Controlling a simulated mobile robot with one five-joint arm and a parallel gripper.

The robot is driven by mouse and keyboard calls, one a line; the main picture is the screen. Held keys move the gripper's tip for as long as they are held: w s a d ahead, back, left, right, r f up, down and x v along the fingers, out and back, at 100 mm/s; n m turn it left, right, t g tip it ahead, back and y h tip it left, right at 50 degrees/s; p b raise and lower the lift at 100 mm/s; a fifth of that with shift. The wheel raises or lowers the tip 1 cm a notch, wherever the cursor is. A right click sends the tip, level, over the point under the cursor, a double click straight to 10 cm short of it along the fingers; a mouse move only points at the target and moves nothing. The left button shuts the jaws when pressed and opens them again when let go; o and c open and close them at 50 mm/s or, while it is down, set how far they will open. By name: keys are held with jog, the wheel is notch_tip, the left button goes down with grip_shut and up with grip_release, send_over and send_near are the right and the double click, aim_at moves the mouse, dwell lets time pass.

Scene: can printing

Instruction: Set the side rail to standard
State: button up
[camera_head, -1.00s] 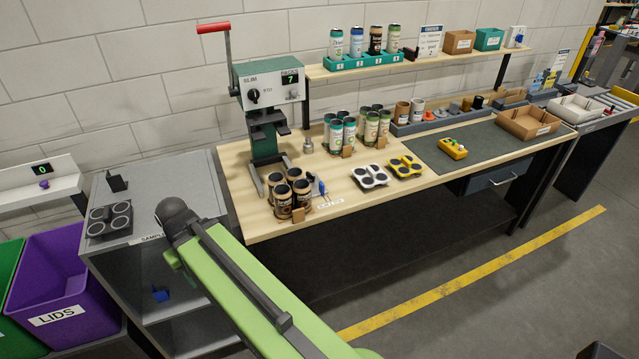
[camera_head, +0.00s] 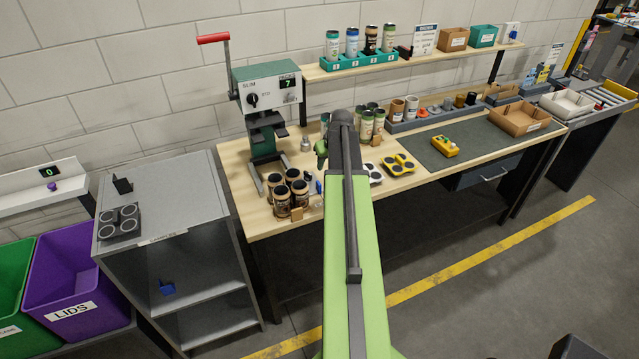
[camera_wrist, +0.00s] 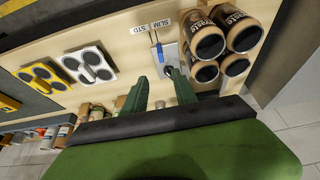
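The side rail on the bench has a small blue handle (camera_wrist: 159,50), beside a label (camera_wrist: 151,25) reading SLIM and STD. In the wrist view the handle lies by a pale metal plate (camera_wrist: 172,54), near the bench edge; I cannot tell which setting it is at. The blue handle (camera_head: 319,186) also shows in the head view, partly beside my arm. My gripper (camera_wrist: 161,84) has its two green fingers apart, with nothing between them. The fingertips are close to the plate, just below the handle in the picture; they do not seem to touch it.
Brown cans (camera_wrist: 207,42) stand in a cluster right beside the rail in the wrist view. A white tray (camera_wrist: 88,64) with round black pads is on the other side. A press (camera_head: 264,88) marked SLIM stands behind. More cans (camera_head: 366,128) stand farther right.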

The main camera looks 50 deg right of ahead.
aim_at(319, 183)
jog(key=b+x, duration=1.5)
jog(key=x, duration=0.2)
jog(key=shift+a+f+b, duration=0.1)
jog(key=shift+f+b, duration=0.1)
jog(key=shift+b, duration=0.15)
jog(key=shift+r, duration=0.1)
grip_shut()
